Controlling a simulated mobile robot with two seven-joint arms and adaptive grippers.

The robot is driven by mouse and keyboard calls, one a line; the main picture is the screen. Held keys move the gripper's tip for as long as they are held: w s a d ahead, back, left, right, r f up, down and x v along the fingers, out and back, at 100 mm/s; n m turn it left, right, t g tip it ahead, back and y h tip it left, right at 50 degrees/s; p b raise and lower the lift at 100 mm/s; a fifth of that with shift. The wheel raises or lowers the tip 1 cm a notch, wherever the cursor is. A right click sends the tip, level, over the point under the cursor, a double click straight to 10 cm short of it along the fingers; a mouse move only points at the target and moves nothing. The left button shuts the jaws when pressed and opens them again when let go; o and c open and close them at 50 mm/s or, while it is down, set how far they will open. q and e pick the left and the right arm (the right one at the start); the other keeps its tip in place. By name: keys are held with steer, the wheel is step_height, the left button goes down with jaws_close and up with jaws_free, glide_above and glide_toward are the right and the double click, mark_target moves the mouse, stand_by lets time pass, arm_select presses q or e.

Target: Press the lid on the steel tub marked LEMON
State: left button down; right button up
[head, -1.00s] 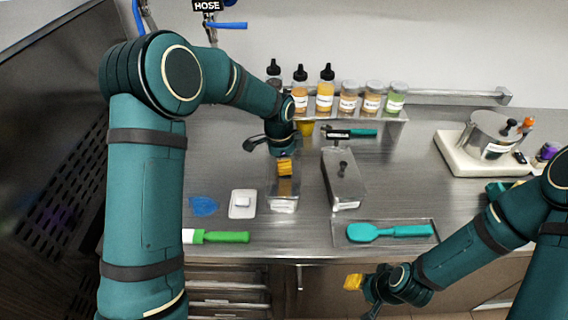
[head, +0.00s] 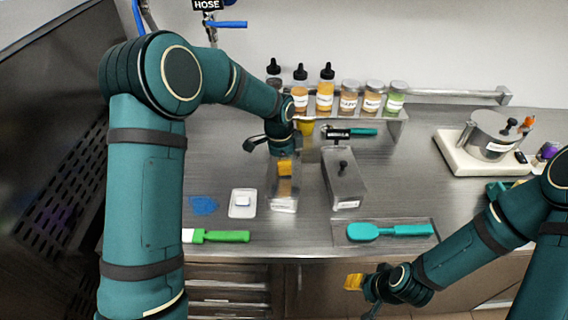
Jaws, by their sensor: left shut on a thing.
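Two narrow steel tubs stand side by side on the counter, each with a white label too small to read, so I cannot tell which says LEMON. The left tub (head: 284,204) is under my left gripper (head: 285,168), which points down with its yellow fingertips at the tub's top. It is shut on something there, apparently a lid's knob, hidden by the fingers. I cannot tell whether the lid is seated. The right tub (head: 347,190) has a steel lid with a black knob (head: 343,165). My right gripper (head: 356,284) is low in front of the counter, its opening unclear.
Bottles and jars (head: 326,90) stand on a rear shelf. A white dish (head: 243,203), a blue cloth (head: 203,205) and a green-handled spatula (head: 222,236) lie left. A teal spatula (head: 372,232) lies on a tray at front. A steel pot (head: 490,137) stands right on a white base.

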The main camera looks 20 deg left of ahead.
stand_by(0.4)
arm_select(q)
steer(key=shift+c, duration=1.7)
jaws_free()
steer(key=shift+r+p, duration=2.3)
steer(key=shift+r, duration=1.2)
steer(key=shift+c, duration=0.3)
jaws_close()
steer(key=shift+f, duration=0.35)
